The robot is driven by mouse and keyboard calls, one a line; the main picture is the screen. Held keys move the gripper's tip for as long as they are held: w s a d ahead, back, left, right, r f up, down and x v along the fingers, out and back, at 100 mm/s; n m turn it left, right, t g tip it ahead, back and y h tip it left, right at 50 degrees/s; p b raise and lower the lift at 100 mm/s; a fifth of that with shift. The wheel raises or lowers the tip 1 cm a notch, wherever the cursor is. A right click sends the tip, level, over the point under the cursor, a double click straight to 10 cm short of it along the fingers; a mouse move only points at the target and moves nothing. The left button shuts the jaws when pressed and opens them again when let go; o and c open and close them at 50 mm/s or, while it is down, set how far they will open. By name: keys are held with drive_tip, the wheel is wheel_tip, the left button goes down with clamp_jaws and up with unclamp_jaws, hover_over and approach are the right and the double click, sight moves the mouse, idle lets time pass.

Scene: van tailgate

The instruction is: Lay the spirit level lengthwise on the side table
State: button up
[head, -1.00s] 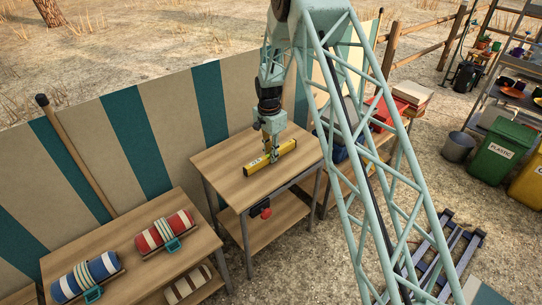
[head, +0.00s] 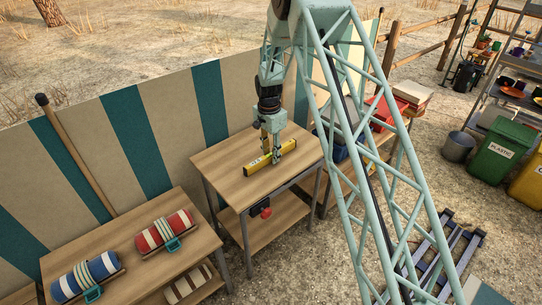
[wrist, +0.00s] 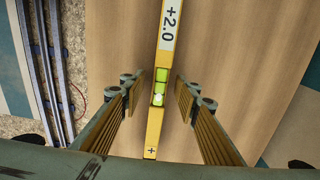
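The yellow spirit level (head: 255,166) lies on the wooden top of the side table (head: 234,185), running lengthwise along it. In the wrist view the level (wrist: 167,55) runs up the picture between the fingers, with its green vial and a "+2.0" label facing up. My gripper (head: 271,158) is just above the level, pointing down. In the wrist view my gripper (wrist: 157,95) is open, with a finger on each side of the level and a visible gap to both.
A second table with a red striped roll (head: 163,232) and a blue striped roll (head: 86,275) stands at the front left. A striped windbreak (head: 170,120) stands behind. A red toolbox (head: 388,112) is on a bench to the right.

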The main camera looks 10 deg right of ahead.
wheel_tip(320, 180, up, 11)
drive_tip(key=shift+a+r, duration=0.2)
idle(0.5)
drive_tip(key=shift+s+r, duration=0.1)
drive_tip(key=shift+s, duration=0.05)
drive_tip(key=s+r+n+t, duration=0.1)
drive_tip(key=s+r+n, duration=0.2)
drive_tip(key=s+r, duration=1.15)
drive_tip(key=s+r+n+t, duration=0.1)
drive_tip(key=s+r+n, duration=0.2)
drive_tip(key=s+r, duration=1.15)
drive_tip(key=s+r+n+t, duration=0.1)
drive_tip(key=s+r+n, duration=0.2)
drive_tip(key=s, duration=1.3)
drive_tip(key=s+r+n, duration=0.3)
drive_tip(key=s+r, duration=0.1)
drive_tip(key=s, duration=1.3)
drive_tip(key=shift+s+d+n+t, duration=0.15)
drive_tip(key=shift+s+n+t, duration=0.15)
drive_tip(key=shift+t, duration=0.1)
drive_tip(key=shift+r, duration=0.1)
